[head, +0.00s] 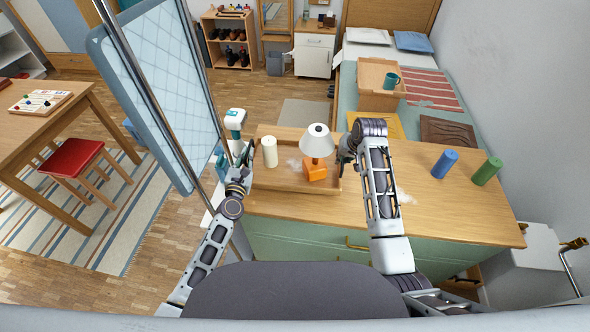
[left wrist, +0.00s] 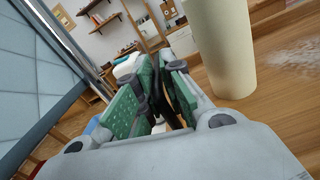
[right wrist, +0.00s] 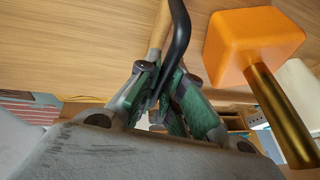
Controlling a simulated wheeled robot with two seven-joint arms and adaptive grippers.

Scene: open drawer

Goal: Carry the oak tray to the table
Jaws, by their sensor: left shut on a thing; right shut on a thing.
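The oak tray (head: 285,187) is over the wooden top of the green dresser, at its left end; I cannot tell if it touches the top. A cream candle (head: 269,152) and a lamp with a white shade and orange base (head: 315,172) stand upright on it. My left gripper (head: 246,158) is at its left end, shut on a dark handle, which shows between the pads in the left wrist view (left wrist: 160,95). My right gripper (head: 345,155) is at its right end, partly hidden by my arm, shut on the black handle (right wrist: 180,40). A wooden table (head: 95,100) stands at the far left.
A blue folding screen (head: 155,90) stands between dresser and table. A red stool (head: 75,158) is by the table, which bears a game board (head: 38,102). A white-and-teal bottle-like thing (head: 235,120) is close to my left gripper. Blue (head: 445,163) and green (head: 487,171) cylinders stand right on the dresser.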

